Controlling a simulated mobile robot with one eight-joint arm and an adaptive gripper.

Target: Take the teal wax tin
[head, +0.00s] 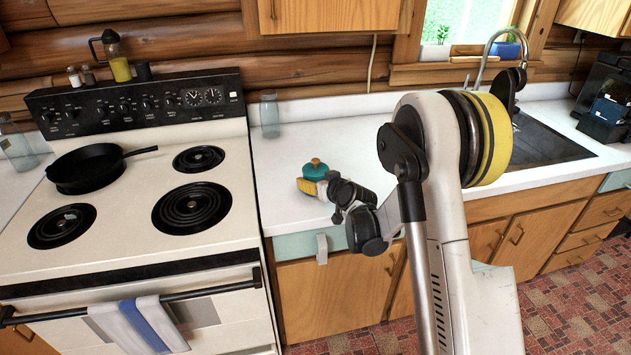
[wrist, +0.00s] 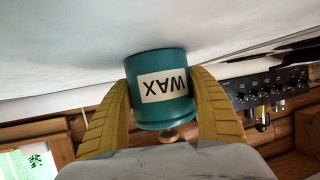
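The teal wax tin (head: 316,170) is upright on the white counter to the right of the stove, with a round brown knob on top. In the wrist view the tin (wrist: 160,90) appears upside down, with its "WAX" label facing the camera. My gripper (wrist: 160,82) has one yellow finger on each side of the tin, and no gap shows between fingers and tin. In the head view my gripper (head: 310,186) is low by the counter, and a yellow finger covers the tin's lower part. The tin appears to be on the counter or barely above it.
The white counter (head: 290,150) is mostly clear around the tin. A glass jar (head: 269,115) stands behind it, beside the stove (head: 140,240). A black frying pan (head: 88,168) is on a burner. The sink (head: 555,150) lies to the right.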

